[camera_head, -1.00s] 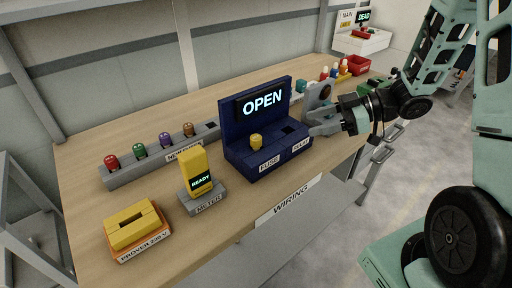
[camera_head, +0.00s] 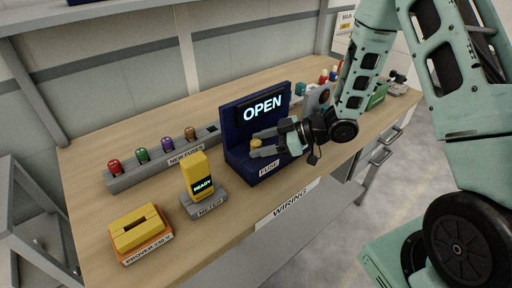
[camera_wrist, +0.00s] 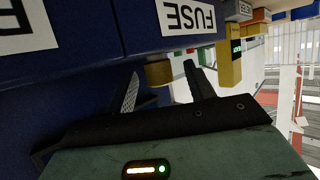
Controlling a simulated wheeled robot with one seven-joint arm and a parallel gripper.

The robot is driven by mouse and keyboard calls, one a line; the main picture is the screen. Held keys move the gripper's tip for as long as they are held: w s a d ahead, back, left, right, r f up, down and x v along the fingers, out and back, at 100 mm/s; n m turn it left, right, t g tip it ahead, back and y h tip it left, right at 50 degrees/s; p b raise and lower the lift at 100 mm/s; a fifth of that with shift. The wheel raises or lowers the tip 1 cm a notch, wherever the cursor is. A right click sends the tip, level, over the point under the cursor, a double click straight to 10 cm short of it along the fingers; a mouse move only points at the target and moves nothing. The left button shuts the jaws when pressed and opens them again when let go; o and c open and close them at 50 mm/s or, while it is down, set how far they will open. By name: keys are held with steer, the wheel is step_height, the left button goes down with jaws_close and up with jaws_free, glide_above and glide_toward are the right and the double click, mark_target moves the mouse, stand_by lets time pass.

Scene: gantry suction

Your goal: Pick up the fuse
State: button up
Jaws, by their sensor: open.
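A yellow fuse (camera_head: 256,143) stands in the blue box (camera_head: 230,118), above the label FUSE; the box's screen reads OPEN. My gripper (camera_head: 261,145) is open and level with the fuse, reaching in from the right. In the wrist view the fuse (camera_wrist: 159,73) appears between the two dark fingertips (camera_wrist: 162,78), with gaps on both sides. I cannot tell how far the fingers reach past it. The gripper and wrist hide the right part of the box, including its RELAY label.
A grey rack (camera_head: 130,175) labelled NEW FUSES holds several coloured fuses at the left. A yellow meter (camera_head: 194,174) reading READY and a yellow prover unit (camera_head: 138,229) stand in front of it. The bench (camera_head: 90,210) has clear wood between them.

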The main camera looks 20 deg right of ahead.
steer(key=shift+x, duration=0.85)
steer(key=c, duration=1.2)
steer(key=shift+o, duration=0.2)
steer(key=shift+r, duration=0.1)
